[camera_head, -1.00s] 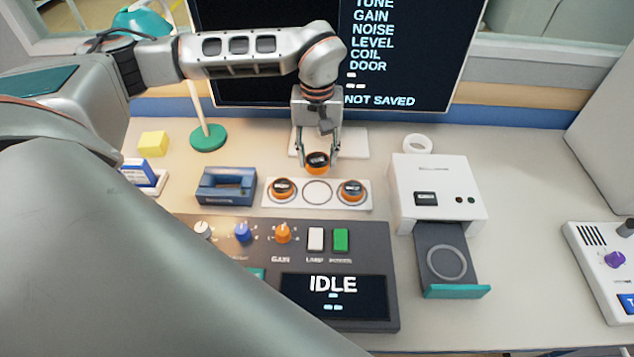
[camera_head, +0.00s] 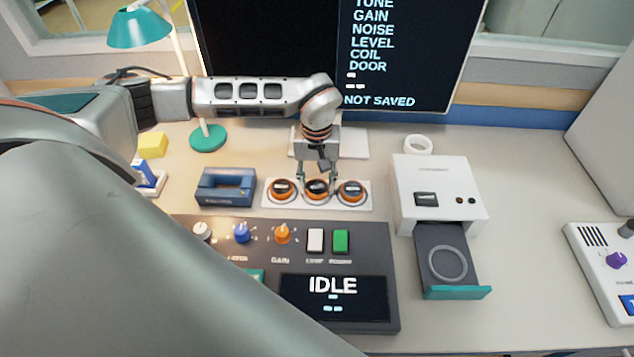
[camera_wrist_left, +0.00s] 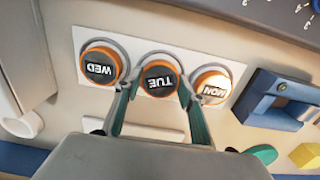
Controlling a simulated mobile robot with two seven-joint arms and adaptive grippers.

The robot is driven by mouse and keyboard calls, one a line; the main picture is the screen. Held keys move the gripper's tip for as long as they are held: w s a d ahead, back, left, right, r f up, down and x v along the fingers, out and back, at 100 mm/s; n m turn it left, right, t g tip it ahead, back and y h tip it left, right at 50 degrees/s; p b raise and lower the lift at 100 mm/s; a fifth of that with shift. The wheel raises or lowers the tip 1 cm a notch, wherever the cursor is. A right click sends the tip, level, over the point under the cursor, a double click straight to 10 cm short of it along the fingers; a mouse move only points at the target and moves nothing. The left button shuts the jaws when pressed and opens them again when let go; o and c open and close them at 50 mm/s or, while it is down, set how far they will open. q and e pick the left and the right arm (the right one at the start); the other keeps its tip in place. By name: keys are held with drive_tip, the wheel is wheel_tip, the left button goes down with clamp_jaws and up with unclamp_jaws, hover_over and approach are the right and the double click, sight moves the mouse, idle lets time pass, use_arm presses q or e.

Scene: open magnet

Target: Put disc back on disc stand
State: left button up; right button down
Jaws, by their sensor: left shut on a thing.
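The disc (camera_head: 316,188), black with an orange rim and marked TUE in the left wrist view (camera_wrist_left: 160,80), is at the middle place of the white disc stand (camera_head: 272,202). My left gripper (camera_head: 317,183) is shut on this disc, one finger on each side, pointing down. Similar discs sit in the stand's two outer places: the MON disc (camera_wrist_left: 212,88) and the WED disc (camera_wrist_left: 101,68). I cannot tell whether the held disc touches the stand. My right gripper is not in view.
A white device (camera_head: 440,185) with an open, empty drawer (camera_head: 447,262) stands right of the stand. A control panel (camera_head: 370,250) with knobs lies in front. A blue holder (camera_head: 227,188) is at the left, and a white ring (camera_head: 418,144) lies behind the device.

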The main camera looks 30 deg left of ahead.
sight(317, 187)
use_arm(q)
drive_tip(key=shift+f, duration=0.1)
drive_tip(key=o, duration=1.1)
drive_tip(key=shift+o, duration=0.2)
wheel_tip(317, 187, up, 12)
drive_tip(key=shift+p, duration=0.3)
drive_tip(key=shift+s+d, duration=0.1)
